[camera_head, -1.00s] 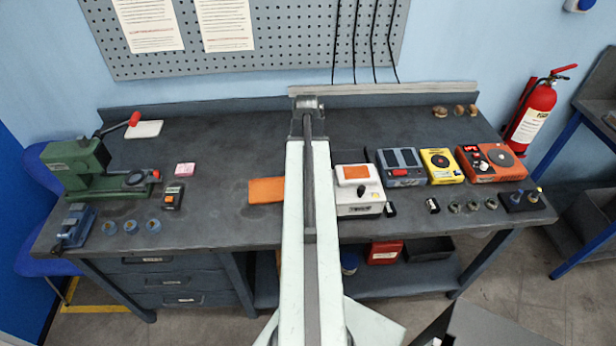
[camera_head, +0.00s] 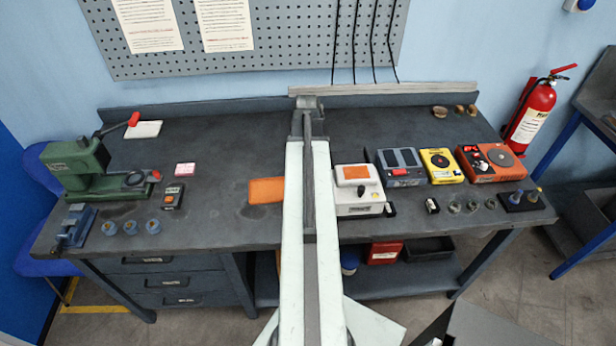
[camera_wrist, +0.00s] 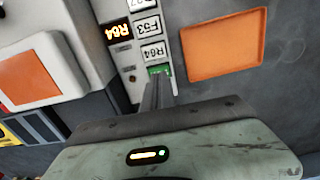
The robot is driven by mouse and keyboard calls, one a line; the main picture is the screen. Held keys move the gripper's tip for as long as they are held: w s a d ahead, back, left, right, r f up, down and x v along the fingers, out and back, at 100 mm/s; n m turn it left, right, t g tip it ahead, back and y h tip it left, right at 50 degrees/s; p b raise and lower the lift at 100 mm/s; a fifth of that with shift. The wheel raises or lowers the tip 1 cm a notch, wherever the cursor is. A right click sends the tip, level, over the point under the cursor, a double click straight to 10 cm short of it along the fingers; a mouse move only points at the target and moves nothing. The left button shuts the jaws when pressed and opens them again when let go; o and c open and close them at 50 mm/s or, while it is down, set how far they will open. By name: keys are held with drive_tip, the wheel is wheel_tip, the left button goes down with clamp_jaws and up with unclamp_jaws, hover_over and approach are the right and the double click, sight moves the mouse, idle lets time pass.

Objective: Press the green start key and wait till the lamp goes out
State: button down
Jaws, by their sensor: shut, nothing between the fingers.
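A narrow upright panel (camera_wrist: 128,58) shows in the wrist view between a white machine and an orange pad. It has several white label keys, one dark display (camera_wrist: 118,32) glowing amber, and a green key (camera_wrist: 158,70) at the near end of the key row. My gripper (camera_wrist: 156,84) is shut and empty, with its tips at the green key's near edge. I cannot tell whether they touch or press it. No lamp can be made out for certain. In the head view my arm covers this panel and the gripper.
The orange pad (camera_head: 266,190) lies left of my arm, the white machine (camera_head: 358,203) close on its right. Blue-grey, yellow (camera_head: 441,166) and orange-red (camera_head: 490,163) devices stand further right. A green press (camera_head: 75,165) stands at far left.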

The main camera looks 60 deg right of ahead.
drive_tip(key=shift+f+b, duration=1)
idle(0.6)
drive_tip(key=shift+r, duration=0.1)
wheel_tip(320, 180, up, 6)
drive_tip(key=p, duration=0.6)
drive_tip(key=shift+w, duration=0.1)
idle(0.4)
